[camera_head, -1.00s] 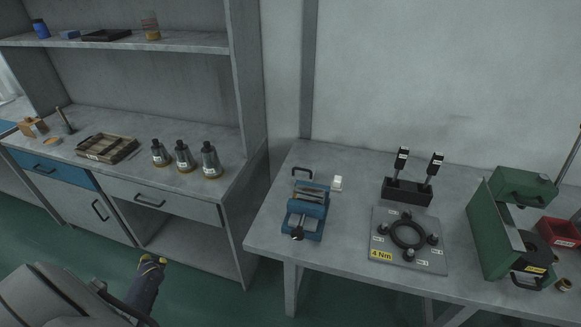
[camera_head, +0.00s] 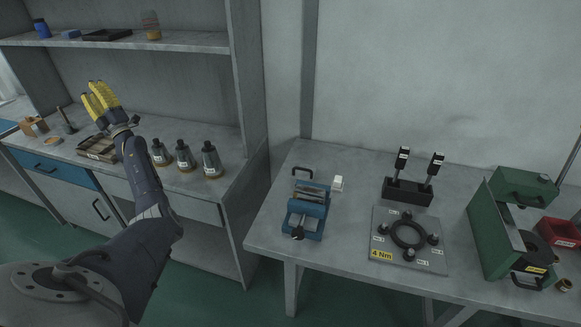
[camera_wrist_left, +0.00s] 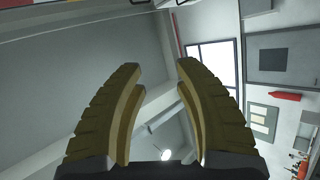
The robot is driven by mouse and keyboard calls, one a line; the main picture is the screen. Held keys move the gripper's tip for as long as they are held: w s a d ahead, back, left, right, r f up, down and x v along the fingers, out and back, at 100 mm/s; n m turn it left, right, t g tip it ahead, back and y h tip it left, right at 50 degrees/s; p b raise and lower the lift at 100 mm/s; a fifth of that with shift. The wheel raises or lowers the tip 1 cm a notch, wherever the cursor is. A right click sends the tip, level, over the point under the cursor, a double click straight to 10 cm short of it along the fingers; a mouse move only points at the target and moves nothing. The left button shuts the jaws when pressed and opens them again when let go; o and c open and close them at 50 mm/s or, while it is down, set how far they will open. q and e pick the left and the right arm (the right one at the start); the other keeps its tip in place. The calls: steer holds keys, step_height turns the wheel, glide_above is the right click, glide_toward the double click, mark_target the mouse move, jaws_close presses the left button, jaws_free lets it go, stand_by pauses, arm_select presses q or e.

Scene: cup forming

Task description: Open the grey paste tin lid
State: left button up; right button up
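My left gripper (camera_head: 98,90) has yellow fingers and is raised above the left bench, in front of the shelf unit's back panel. In the left wrist view the gripper (camera_wrist_left: 158,66) points up towards the ceiling and windows. Its two fingers are apart with nothing between them. I cannot make out a grey paste tin or its lid for certain. A small flat tan round item (camera_head: 53,141) lies on the left bench, too small to identify. My right gripper is not in view.
A wooden tray (camera_head: 98,150) and several metal cones, one a labelled cone (camera_head: 211,160), stand on the left bench near my forearm. A blue vise (camera_head: 306,212), a plate with a black ring (camera_head: 407,236) and a green machine (camera_head: 492,235) occupy the right table. An upper shelf (camera_head: 185,42) overhangs the bench.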

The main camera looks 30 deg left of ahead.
arm_select(q)
steer(key=s+d+f+n+g+h, duration=0.1)
steer(key=s+d+n+g+h, duration=0.3)
steer(key=n+g, duration=0.7)
steer(key=s+d+f+n+g+h, duration=0.25)
steer(key=d+n+g+h, duration=0.25)
steer(key=n+g, duration=0.6)
steer(key=n+t+h, duration=0.5)
steer(key=t+h, duration=1.4)
steer(key=h, duration=0.2)
glide_above(299, 168)
steer(key=s+a, duration=0.3)
steer(key=a, duration=0.1)
steer(key=shift+f, duration=8.1)
steer(key=shift+w+d+x, duration=0.15)
steer(key=shift+x, duration=2.7)
steer(key=shift+w+d+x, duration=0.15)
steer(key=shift+x, duration=2.7)
